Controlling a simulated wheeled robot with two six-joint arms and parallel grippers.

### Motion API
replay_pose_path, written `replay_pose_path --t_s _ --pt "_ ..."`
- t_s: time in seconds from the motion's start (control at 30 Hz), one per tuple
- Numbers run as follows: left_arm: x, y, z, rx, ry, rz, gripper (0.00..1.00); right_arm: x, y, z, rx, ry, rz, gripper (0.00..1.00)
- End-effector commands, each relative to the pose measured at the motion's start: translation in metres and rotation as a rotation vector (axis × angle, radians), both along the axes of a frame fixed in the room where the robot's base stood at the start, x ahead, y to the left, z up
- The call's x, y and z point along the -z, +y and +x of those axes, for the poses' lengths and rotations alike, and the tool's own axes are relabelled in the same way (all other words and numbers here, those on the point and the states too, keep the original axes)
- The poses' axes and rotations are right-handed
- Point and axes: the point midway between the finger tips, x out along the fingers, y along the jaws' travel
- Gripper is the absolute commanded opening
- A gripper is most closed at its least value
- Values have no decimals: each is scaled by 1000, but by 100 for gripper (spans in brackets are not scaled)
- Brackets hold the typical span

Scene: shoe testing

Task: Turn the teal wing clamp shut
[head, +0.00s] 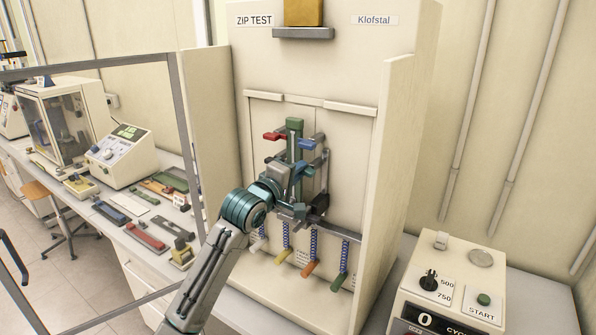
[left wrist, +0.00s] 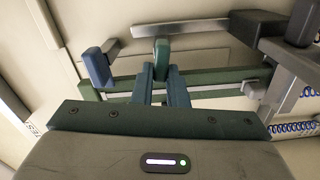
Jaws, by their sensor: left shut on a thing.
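The teal wing clamp (left wrist: 161,50) shows in the left wrist view as a dark teal rounded tab between the fingertips of my left gripper (left wrist: 162,72). The gripper is shut on the tab. In the head view my left gripper (head: 299,190) is at the front of the zip test machine, low on the upright green bar (head: 294,130). It hides most of the clamp there, so I cannot tell how far the clamp is turned. My right gripper is not in view.
A red wing (head: 275,135) and a blue wing (head: 309,143) stick out above my gripper. Several coloured handles on coiled cords, such as an orange one (head: 310,268), hang below. The machine's side panel (head: 388,180) rises at right. A control box (head: 455,285) stands front right.

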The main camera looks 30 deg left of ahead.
Motion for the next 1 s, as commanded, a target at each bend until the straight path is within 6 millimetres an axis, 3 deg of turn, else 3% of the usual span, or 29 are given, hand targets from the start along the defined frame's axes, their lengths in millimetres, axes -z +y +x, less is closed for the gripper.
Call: replay_pose_path --t_s 0.4,0.93,0.97,1.0 --pt "3 0 0 0 15 -180 0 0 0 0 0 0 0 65" --pt "4 0 0 0 18 -204 0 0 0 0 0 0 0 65" --pt "4 0 0 0 18 -204 15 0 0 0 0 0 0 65" --pt "4 0 0 0 18 -204 23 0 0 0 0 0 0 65"
